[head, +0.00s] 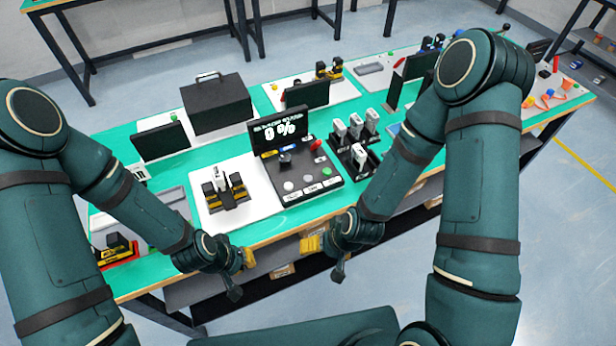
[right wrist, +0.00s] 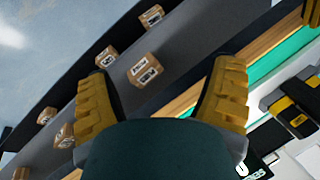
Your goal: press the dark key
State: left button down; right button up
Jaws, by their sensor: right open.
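A dark control panel (head: 300,174) stands on the green table, with a lit screen (head: 281,131) at its back. My left gripper (head: 241,276) is open and empty in front of the table edge, left of the panel. My right gripper (head: 325,258) is open and empty in front of the panel; its yellow fingers spread apart in the right wrist view (right wrist: 162,75).
A white mat with a black and yellow fixture (head: 226,198) lies left of the panel. A black holder with white-topped devices (head: 354,155) stands to its right. A black case (head: 217,105) is behind. Boxes (right wrist: 146,70) lie on the shelf below the table edge.

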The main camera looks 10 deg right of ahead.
grip_shut()
dwell(1.2)
